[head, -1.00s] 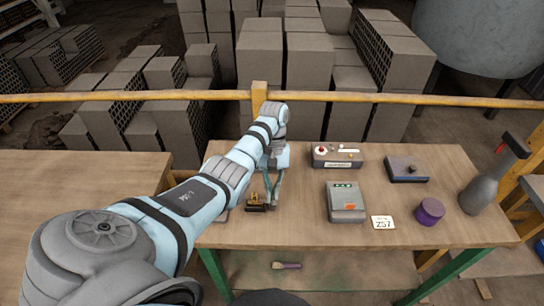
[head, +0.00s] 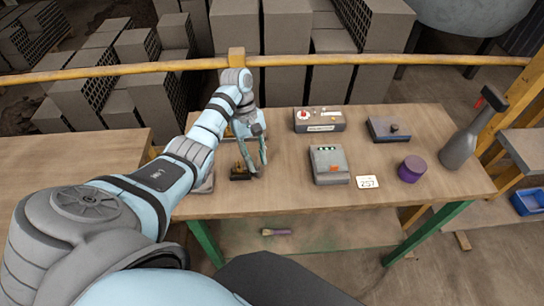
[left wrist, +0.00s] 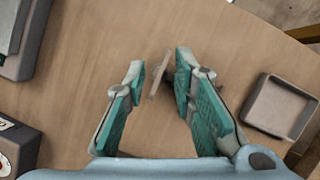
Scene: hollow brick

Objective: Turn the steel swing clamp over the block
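A small brass-coloured piece on a dark base (head: 240,174) sits at the left part of the wooden table, close to my left gripper. It appears to be the block with the clamp, but it is too small to tell the parts apart. In the left wrist view, a thin pale bar (left wrist: 159,76), likely the steel swing clamp, stands between the fingertips with a dark part beside it. My left gripper (head: 252,165) is open around the bar; its teal-padded fingers also show in the left wrist view (left wrist: 156,85), with gaps visible beside the bar. My right gripper is not in view.
A grey box with a red button (head: 318,120), a grey device (head: 329,165), a 257 card (head: 367,182), a purple cylinder (head: 411,169), a dark blue-based box (head: 389,130) and a grey bottle-like object (head: 460,147) stand to the right. A square tray (left wrist: 250,112) lies nearby.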

